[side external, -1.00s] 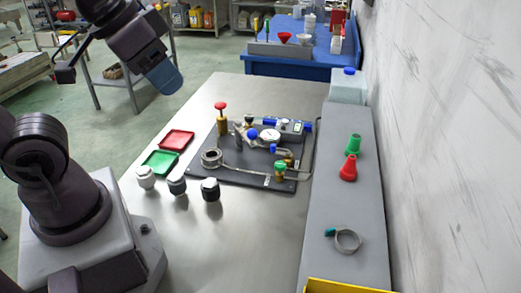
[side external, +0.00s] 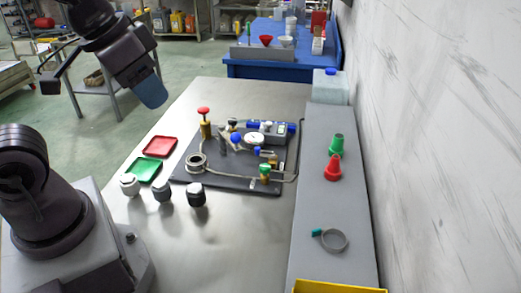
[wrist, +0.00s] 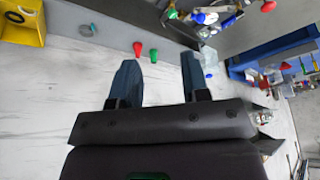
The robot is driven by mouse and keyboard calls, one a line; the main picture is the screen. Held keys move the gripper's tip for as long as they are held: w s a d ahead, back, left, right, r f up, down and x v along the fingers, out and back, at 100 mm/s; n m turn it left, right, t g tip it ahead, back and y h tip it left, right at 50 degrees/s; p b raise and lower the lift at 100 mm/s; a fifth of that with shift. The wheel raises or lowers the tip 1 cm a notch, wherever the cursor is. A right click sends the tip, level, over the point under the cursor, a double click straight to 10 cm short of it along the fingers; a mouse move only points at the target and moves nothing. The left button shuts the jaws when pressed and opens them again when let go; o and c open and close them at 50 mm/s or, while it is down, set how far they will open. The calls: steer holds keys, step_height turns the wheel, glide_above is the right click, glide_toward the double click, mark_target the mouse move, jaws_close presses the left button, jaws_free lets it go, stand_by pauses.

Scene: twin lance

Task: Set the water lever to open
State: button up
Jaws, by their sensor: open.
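A dark panel (side external: 225,181) lies on the steel table and carries a small rig of pipes, a round gauge (side external: 255,139) and several valves. Blue handles show on it: a rounded one (side external: 237,139) left of the gauge and a small one (side external: 257,151) below it. A red knob (side external: 204,111) stands on a brass post, and a green knob (side external: 265,169) is at the front. I cannot tell which handle is the water lever or how it is set. My gripper (side external: 152,92) is high at the left, apart from the panel; in the wrist view (wrist: 159,60) its blue fingers are spread and empty.
Red (side external: 160,146) and green (side external: 143,169) trays and several capped jars (side external: 162,190) sit left of the panel. A grey ledge (side external: 320,210) at right holds green and red cones (side external: 333,167) and a ring clamp (side external: 333,240).

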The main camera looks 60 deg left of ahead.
steer(key=w+a+f+n+g, duration=0.1)
steer(key=w+a+f+g, duration=0.15)
steer(key=w, duration=0.35)
steer(key=w+a+f+n+g, duration=0.1)
steer(key=w+f, duration=0.2)
steer(key=w, duration=0.2)
steer(key=n+g, duration=0.1)
steer(key=n, duration=0.4)
glide_toward(258, 148)
step_height(258, 148, down, 10)
steer(key=shift+a+r, duration=0.1)
jaws_close()
